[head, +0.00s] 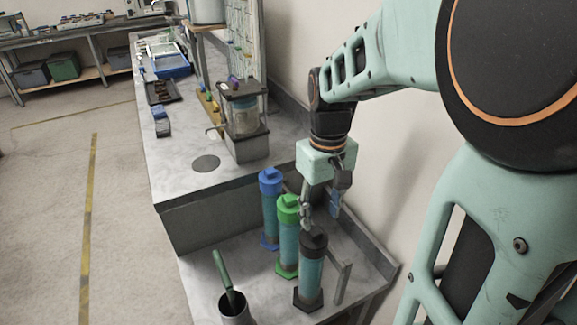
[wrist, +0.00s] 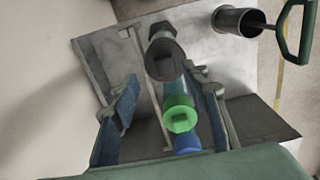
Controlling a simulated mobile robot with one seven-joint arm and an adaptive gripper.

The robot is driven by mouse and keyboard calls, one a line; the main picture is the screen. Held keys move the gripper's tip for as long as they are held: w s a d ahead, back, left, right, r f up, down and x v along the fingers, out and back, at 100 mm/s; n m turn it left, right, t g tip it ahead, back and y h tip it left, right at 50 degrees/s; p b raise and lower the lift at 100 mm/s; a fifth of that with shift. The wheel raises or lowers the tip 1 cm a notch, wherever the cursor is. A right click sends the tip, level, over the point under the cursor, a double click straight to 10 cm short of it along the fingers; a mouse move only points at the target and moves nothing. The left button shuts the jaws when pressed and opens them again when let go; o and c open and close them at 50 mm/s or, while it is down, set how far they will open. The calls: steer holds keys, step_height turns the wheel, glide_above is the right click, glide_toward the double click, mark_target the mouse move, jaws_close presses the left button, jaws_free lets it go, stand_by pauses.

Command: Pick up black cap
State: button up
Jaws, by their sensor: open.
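The black cap (head: 314,238) sits on top of an upright teal cylinder with a dark hexagonal foot, nearest of a row of three in the head view. In the wrist view the black cap (wrist: 164,60) is at upper middle, just beyond the fingertips. My gripper (head: 320,212) is open and empty, pointing down just above and behind the black cap. Its two blue-padded fingers show on either side in the wrist view (wrist: 159,80). I cannot tell the exact gap between fingertips and cap.
The green cap (head: 288,203) and blue cap (head: 270,176) stand close behind on similar cylinders. A grey cup (head: 235,314) with a green-handled tool is at front left. A low metal bracket (head: 343,283) stands right of the black-capped cylinder. The wall is close on the right.

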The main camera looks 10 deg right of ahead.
mark_target(315, 230)
steer(key=f, duration=0.5)
steer(key=shift+a+f, duration=0.15)
steer(key=shift+a, duration=0.25)
steer(key=shift+w, duration=0.1)
jaws_close()
